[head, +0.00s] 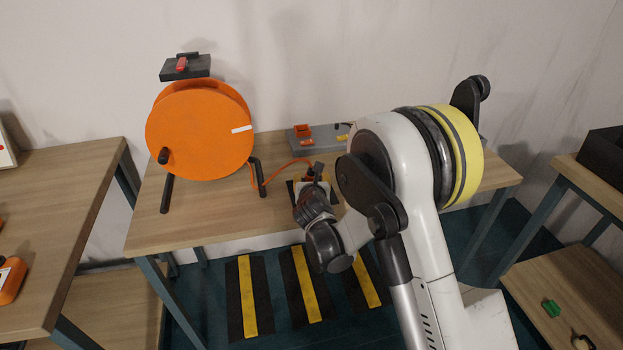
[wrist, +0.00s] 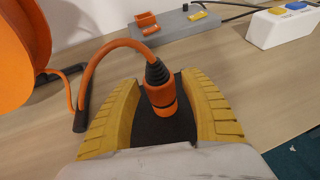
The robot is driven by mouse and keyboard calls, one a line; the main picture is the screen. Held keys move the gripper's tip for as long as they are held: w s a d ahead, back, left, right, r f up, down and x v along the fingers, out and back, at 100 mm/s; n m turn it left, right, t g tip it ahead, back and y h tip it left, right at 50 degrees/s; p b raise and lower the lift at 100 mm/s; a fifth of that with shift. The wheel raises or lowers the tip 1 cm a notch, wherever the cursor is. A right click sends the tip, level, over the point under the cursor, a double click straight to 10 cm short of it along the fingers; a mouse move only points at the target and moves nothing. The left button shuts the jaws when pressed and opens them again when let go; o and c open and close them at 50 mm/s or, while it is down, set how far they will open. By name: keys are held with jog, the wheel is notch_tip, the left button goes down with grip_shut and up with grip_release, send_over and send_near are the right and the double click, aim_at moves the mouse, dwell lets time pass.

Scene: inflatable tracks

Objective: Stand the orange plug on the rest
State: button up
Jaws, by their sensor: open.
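The orange plug (wrist: 161,97) has a black boot (wrist: 156,72) at its cable end; the boot also shows in the head view (head: 318,168). In the wrist view the plug is between the yellow fingers of my gripper (wrist: 160,100), with gaps on both sides. My gripper is open; in the head view its wrist partly hides the plug. A dark pad (wrist: 150,130) shows under the plug. The orange cable (wrist: 110,50) arcs up from the boot and left to the reel. I cannot tell for sure which piece is the rest.
The big orange reel (head: 198,132) stands on the table (head: 220,215), left of my gripper. A grey block (wrist: 180,27) with an orange holder (wrist: 146,20) lies at the back. A white power strip (wrist: 283,26) is at the back right. The front of the table is clear.

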jog(key=a+p+v, duration=0.1)
jog(key=p+v, duration=0.2)
jog(key=v, duration=0.9)
jog(key=s+d+r+m+g+h, duration=0.1)
jog(key=s+d+r+m+g, duration=0.15)
jog(key=d+r+m, duration=0.45)
jog(key=s+d+r+m+g+h, duration=0.1)
jog(key=s+d+r+m, duration=0.3)
jog(key=d+m, duration=0.45)
jog(key=s+d+r+m+g, duration=0.1)
jog(key=s+d+m, duration=0.2)
jog(key=s+m, duration=0.7)
jog(key=s+d+r+m+g+y, duration=0.1)
jog(key=s+d+m+g, duration=0.1)
jog(key=s+m, duration=0.9)
jog(key=shift+s+d+r, duration=0.25)
jog(key=shift+d+r, duration=0.05)
jog(key=shift+d, duration=0.55)
